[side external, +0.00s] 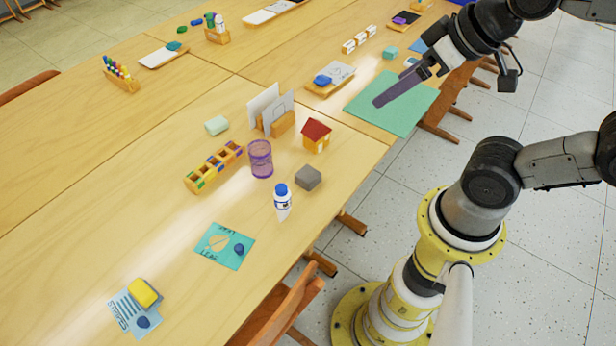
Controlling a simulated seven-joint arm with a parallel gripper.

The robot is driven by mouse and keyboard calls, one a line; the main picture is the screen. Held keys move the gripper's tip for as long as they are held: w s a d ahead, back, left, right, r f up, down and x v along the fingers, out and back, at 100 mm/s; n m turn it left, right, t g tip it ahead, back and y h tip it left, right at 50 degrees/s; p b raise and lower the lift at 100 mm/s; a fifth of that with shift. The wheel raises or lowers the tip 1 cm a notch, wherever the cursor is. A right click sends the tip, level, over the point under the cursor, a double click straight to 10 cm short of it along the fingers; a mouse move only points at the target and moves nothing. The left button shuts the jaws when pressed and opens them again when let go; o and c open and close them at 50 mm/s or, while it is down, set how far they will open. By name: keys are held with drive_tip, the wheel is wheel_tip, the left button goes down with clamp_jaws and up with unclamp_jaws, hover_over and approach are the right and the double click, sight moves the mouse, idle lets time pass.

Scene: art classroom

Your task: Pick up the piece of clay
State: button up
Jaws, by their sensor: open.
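A grey block (308,177), which looks like the piece of clay, sits on the near table close to its right edge, right of a white glue bottle (282,204) with a blue cap. My gripper (382,100) is at the upper right, above a green mat (420,101). It is well apart from the grey block, farther back and to the right. Its fingers look long and dark purple, and the gap between them is hard to see. Nothing shows in its grasp.
A purple mesh cup (260,158), a small red-roofed house (316,135) and a wooden card holder (283,124) stand near the block. A wooden compartment tray (214,167) lies left. A yellow block (144,292) lies at the front left.

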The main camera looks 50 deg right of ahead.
drive_tip(key=w+r+m+t, duration=0.1)
drive_tip(key=w+r+t, duration=0.25)
drive_tip(key=w, duration=0.45)
drive_tip(key=w+r+m+t, duration=0.1)
drive_tip(key=w+r+t, duration=0.25)
drive_tip(key=w, duration=0.35)
drive_tip(key=w+f+t, duration=0.1)
drive_tip(key=w, duration=0.4)
drive_tip(key=h, duration=0.2)
hover_over(309, 174)
drive_tip(key=w, duration=0.2)
drive_tip(key=shift+t, duration=0.4)
wheel_tip(309, 174, down, 30)
drive_tip(key=shift+s+a+f, duration=0.1)
drive_tip(key=shift+a+f, duration=0.05)
drive_tip(key=shift+f, duration=0.05)
drive_tip(key=s+f, duration=0.2)
drive_tip(key=s+f+g, duration=0.1)
drive_tip(key=f, duration=0.2)
drive_tip(key=s+f+n+g, duration=0.1)
drive_tip(key=s+f, duration=0.1)
drive_tip(key=shift+s+f+y, duration=0.2)
drive_tip(key=shift+s+y, duration=0.1)
drive_tip(key=shift+s, duration=0.05)
drive_tip(key=shift+w+f, duration=0.1)
drive_tip(key=shift+f, duration=0.05)
drive_tip(key=shift+x, duration=2.35)
drive_tip(key=shift+c, duration=0.3)
